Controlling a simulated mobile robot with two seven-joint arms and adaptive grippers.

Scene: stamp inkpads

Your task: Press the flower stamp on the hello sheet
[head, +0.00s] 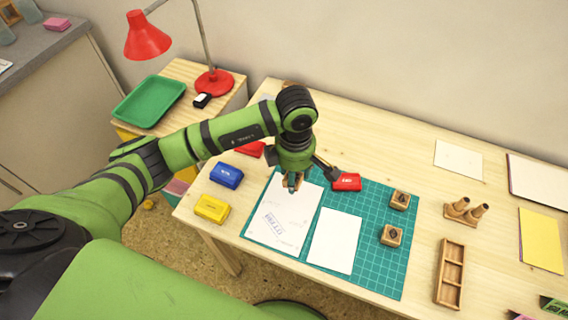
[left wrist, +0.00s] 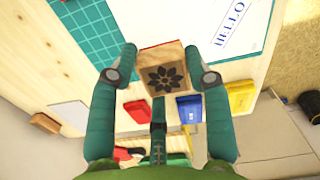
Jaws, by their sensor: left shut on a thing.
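My left gripper (head: 291,184) is over the upper part of the hello sheet (head: 290,200) in the head view. In the left wrist view my left gripper (left wrist: 162,72) is shut on the flower stamp (left wrist: 163,78), a wooden block with a dark flower on the face toward the camera. Its fingers sit on both sides of the block. The hello sheet (left wrist: 238,12), white with blue HELLO lettering, lies beyond at the upper right. The gripper and arm mostly hide the stamp in the head view. I cannot tell whether the stamp touches the sheet. My right gripper is not in view.
A green cutting mat (head: 372,278) holds the sheets and two wooden stamps (head: 400,200) (head: 391,236). Red (head: 346,182), blue (head: 226,176) and yellow (head: 212,208) inkpads stand nearby. A blank sheet (head: 336,240) lies to the right. A wooden tray (head: 449,273) is farther right.

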